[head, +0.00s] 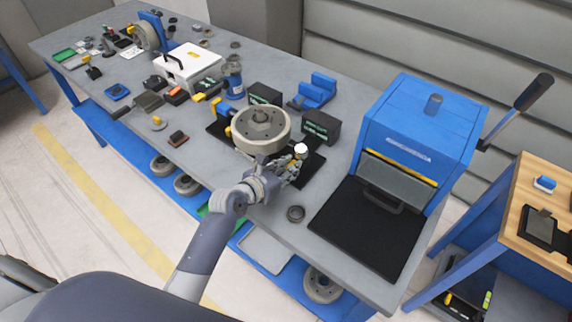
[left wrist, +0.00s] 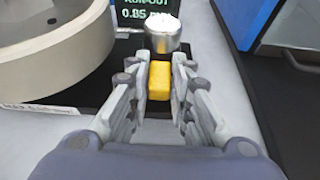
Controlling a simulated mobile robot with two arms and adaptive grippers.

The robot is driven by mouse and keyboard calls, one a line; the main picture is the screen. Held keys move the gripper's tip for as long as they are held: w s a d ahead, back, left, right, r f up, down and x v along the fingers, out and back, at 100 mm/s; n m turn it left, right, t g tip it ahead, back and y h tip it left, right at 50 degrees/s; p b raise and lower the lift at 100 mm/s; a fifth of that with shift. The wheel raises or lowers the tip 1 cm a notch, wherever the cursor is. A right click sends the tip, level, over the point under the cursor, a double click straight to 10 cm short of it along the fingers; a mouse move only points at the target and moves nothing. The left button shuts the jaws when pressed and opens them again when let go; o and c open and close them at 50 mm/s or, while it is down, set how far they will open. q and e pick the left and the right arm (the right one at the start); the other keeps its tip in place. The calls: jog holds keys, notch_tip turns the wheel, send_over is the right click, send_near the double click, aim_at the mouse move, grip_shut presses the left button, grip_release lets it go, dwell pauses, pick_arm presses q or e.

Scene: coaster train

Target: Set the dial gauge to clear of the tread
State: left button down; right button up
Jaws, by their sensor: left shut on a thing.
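The dial gauge (head: 300,149) is a small silver cylinder with a white top, to the right of the wheel (head: 261,130) on a dark base plate (head: 310,168). In the left wrist view the gauge (left wrist: 163,34) is straight ahead, with a yellow block (left wrist: 159,80) in front of it. My left gripper (head: 292,172) is shut on the yellow block. A dark readout box (left wrist: 132,14) shows "RUN-OUT 0.85". My right gripper is in neither view.
A blue press (head: 415,130) with a lever stands to the right. Blue blocks (head: 314,92) and a second dark box (head: 265,93) stand behind the wheel. Several tools crowd the bench's left half.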

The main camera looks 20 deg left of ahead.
aim_at(296, 182)
pick_arm(q)
jog(key=shift+s+d+r+p, duration=0.1)
jog(key=shift+s+d+p, duration=0.2)
jog(key=shift+d, duration=0.25)
jog(key=shift+s+d+p, duration=0.15)
jog(key=shift+d+p, duration=0.15)
jog(key=shift+d, duration=0.45)
jog(key=shift+f, duration=0.2)
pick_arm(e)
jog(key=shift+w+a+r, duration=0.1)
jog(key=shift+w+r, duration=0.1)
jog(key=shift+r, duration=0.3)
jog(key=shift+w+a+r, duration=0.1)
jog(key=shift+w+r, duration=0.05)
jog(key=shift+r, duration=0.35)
pick_arm(q)
jog(key=c, duration=1.4)
grip_release()
jog(key=shift+s+d, duration=0.1)
jog(key=shift+c, duration=0.2)
jog(key=shift+r, duration=0.1)
jog(key=v, duration=1.2)
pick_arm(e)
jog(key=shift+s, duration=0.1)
